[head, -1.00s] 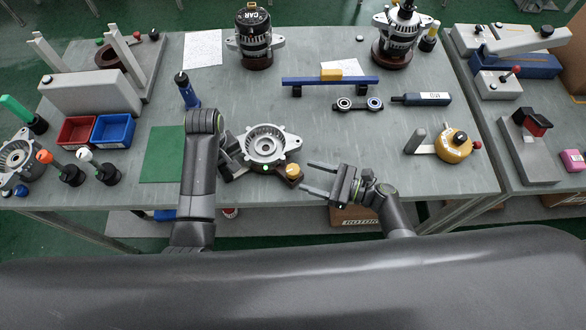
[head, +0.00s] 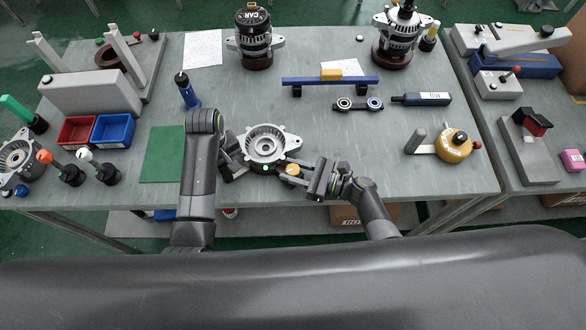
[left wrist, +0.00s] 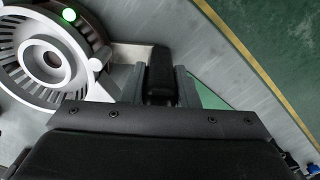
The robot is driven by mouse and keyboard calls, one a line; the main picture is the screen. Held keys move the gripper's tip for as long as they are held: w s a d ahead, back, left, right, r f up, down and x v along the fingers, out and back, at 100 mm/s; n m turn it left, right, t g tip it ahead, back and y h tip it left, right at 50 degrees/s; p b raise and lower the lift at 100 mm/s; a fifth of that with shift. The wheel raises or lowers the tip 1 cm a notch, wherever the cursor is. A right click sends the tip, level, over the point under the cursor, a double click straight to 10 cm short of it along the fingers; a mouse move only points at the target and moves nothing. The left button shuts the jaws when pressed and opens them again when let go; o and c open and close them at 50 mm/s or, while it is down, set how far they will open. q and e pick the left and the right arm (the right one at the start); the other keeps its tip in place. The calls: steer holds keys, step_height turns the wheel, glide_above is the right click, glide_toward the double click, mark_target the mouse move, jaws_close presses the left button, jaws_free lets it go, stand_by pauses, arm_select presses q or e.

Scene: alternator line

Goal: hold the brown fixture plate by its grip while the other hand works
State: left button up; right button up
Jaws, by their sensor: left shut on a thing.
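A silver alternator housing (head: 264,145) lies at the front middle of the table. The fixture plate is under it, mostly hidden by the housing and my grippers, and its brown colour is hard to make out. My left gripper (head: 233,157) is at the housing's left side. In the left wrist view its two fingers are shut on a dark upright grip (left wrist: 160,80), with the ribbed housing (left wrist: 48,58) beside it. My right gripper (head: 289,170) is open, its fingers around or beside a yellow knob (head: 292,169) at the front right of the housing; I cannot tell whether they touch it.
A green mat (head: 162,155) lies left of my left arm. Red (head: 77,131) and blue (head: 113,131) bins stand farther left. Behind the housing are a blue bar (head: 330,81) and a two-ring link (head: 358,104).

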steer(key=shift+c, duration=0.9)
steer(key=shift+m+t+h, duration=1.2)
steer(key=shift+m+t, duration=0.3)
steer(key=shift+t, duration=0.5)
steer(key=o, duration=1)
steer(key=v, duration=1.2)
